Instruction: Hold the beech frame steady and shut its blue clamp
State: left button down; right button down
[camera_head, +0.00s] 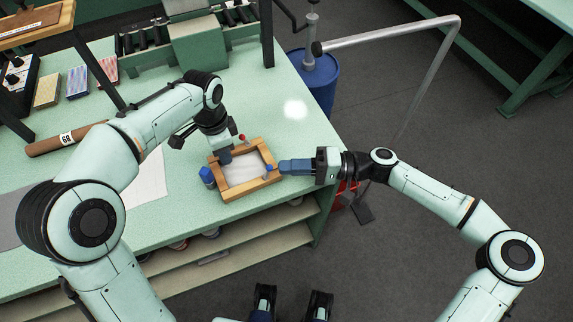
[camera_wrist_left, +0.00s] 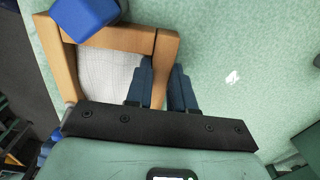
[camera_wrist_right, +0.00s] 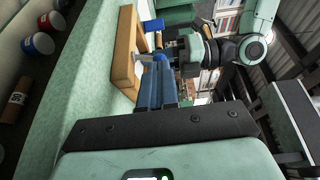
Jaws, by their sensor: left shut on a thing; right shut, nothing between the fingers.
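The beech frame (camera_head: 232,192), a wooden rectangle around a pale sheet, lies on the green table near its right corner. My left gripper (camera_head: 224,156) is shut on its back rail; in the left wrist view the fingers (camera_wrist_left: 163,85) straddle the rail. A blue block (camera_head: 207,177), apparently the clamp, sits at the frame's left end. It also shows in the left wrist view (camera_wrist_left: 85,18) and beyond the frame in the right wrist view (camera_wrist_right: 153,25).
A brown roll (camera_head: 66,139) and coloured blocks (camera_head: 77,82) lie at the left. A blue drum (camera_head: 322,82) with a bent grey pipe stands beyond the table's right edge. Table space behind the frame is clear.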

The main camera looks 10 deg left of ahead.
jog(key=shift+s+a, duration=0.1)
jog(key=shift+a, duration=0.5)
jog(key=shift+s+a+r+h, duration=0.15)
jog(key=shift+r+h, duration=0.1)
jog(key=shift+h, duration=0.35)
jog(key=shift+s+a+r+n+t+h, duration=0.2)
jog(key=shift+a+r+n+t+h, duration=0.15)
jog(key=shift+n+h, duration=0.4)
jog(key=shift+s+a+r+n+t+h, duration=0.2)
jog(key=shift+a+t+h, duration=0.1)
jog(key=shift+h, duration=0.35)
jog(key=shift+s+a+r+n+t+h, duration=0.15)
jog(key=shift+s+a+r+t+h, duration=0.1)
jog(key=shift+h, duration=0.35)
jog(key=shift+w+f, duration=0.1)
jog(key=shift+f, duration=0.05)
jog(key=shift+d, duration=0.1)
jog(key=shift+r, duration=0.8)
